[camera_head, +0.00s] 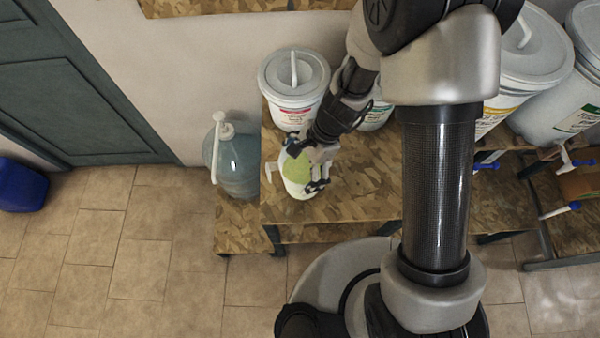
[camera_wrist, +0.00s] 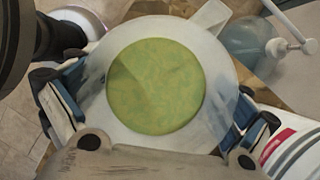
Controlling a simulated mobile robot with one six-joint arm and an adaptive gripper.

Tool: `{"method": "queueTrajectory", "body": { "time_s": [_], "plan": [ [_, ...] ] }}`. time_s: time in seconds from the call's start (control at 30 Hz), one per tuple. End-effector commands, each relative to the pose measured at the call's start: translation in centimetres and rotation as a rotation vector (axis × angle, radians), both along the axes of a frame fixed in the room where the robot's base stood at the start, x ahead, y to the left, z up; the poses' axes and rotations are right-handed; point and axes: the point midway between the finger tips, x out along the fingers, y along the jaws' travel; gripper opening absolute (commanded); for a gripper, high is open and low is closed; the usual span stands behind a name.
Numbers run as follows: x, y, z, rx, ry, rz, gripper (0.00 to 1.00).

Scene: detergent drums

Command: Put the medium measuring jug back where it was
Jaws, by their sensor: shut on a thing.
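The measuring jug (camera_head: 297,178) is white and translucent, with a yellow-green content showing inside. It is upright, over the left end of the wooden bench; I cannot tell whether its base touches the top. My gripper (camera_head: 308,165) is shut on the jug from the side facing the drums. In the wrist view I look down into the jug (camera_wrist: 215,75), and its round green content fills the middle. The blue-padded fingers of my gripper (camera_wrist: 155,100) press on its two sides. Its handle (camera_wrist: 210,17) points away from my wrist, toward the blue bottle.
A white lidded drum (camera_head: 293,88) stands behind the jug on the bench (camera_head: 350,205). A bluish pump bottle (camera_head: 237,165) stands on a lower shelf to the left. More drums (camera_head: 530,60) stand at the right. A blue container (camera_head: 20,185) is on the floor far left.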

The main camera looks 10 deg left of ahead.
Motion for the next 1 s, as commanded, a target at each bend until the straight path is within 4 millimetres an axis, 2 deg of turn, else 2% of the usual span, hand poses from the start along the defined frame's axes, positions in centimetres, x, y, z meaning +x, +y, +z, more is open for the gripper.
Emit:
{"method": "queueTrajectory", "body": {
  "time_s": [0.1, 0.2, 0.6, 0.63, 0.7, 1.0],
  "plan": [
    [-0.1, 0.0, -2.0, 0.0, 0.003, 0.0, 0.31],
    [0.0, 0.0, -3.2, 0.0, 0.002, 0.0, 0.31],
    [0.0, 0.0, -3.6, 0.001, 0.0, 0.001, 0.31],
    [0.0, 0.0, -3.6, -0.001, 0.001, 0.0, 0.96],
    [0.0, 0.0, -3.5, -0.001, 0.001, 0.0, 1.0],
    [0.0, 0.0, -3.5, -0.001, 0.001, 0.0, 1.0]
  ]
}}
